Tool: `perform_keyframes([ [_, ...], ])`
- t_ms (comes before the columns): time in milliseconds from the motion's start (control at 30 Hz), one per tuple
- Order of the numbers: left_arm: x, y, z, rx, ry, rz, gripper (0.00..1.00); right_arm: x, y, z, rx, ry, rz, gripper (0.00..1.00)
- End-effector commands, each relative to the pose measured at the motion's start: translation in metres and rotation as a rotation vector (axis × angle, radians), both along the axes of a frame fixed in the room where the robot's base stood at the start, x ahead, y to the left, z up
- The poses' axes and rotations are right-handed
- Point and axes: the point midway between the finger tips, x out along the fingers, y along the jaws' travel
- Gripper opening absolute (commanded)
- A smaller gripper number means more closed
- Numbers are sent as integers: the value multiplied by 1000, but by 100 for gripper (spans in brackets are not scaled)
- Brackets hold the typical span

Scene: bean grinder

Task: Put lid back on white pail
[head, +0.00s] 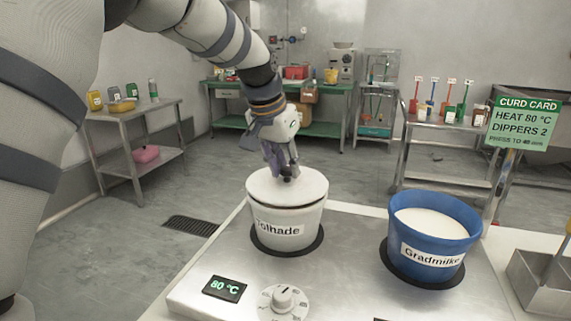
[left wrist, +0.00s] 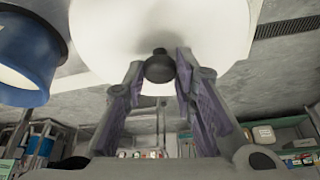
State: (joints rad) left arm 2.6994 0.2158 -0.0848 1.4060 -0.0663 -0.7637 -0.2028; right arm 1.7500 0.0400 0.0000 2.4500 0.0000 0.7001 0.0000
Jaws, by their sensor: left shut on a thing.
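The white pail (head: 310,224), labelled "Tolhade", stands on a black ring on the steel worktop. Its white lid (head: 310,187) lies over the pail's mouth, with a thin dark line between lid and rim at the front. I cannot tell whether it is fully seated. My left gripper (head: 284,172) points down from above the lid and is shut on its black knob. In the left wrist view the knob (left wrist: 159,66) sits between the two fingertips, with the pale lid (left wrist: 205,25) behind. My right gripper is not in view.
A blue pail (head: 397,222) of white liquid, labelled "Gradmilke", stands at the right on the worktop. A temperature display (head: 224,289) and a dial (head: 283,299) are at the front. A steel container (head: 541,290) is at the far right. Steel lies bare between the pails.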

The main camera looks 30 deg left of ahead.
Motion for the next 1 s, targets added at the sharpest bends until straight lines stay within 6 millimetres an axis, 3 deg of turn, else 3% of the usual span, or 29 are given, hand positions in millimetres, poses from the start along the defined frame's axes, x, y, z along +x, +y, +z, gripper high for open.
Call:
perform_keyframes([
  [167, 0, 0, 0, 0, -1, 0, 0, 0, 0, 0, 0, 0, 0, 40],
  [200, 0, 0, 0, 0, -1, 0, 27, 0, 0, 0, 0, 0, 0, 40],
  [300, 0, 0, 0, 0, -1, 0, 48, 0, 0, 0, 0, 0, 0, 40],
  [533, 0, 0, 0, 0, 0, 0, 48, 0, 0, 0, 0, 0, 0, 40],
  [633, 0, 0, 0, 0, 0, 0, 69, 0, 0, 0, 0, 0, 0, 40],
  [1000, 1, 0, 5, 1, -2, 0, 69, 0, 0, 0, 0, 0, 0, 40],
])
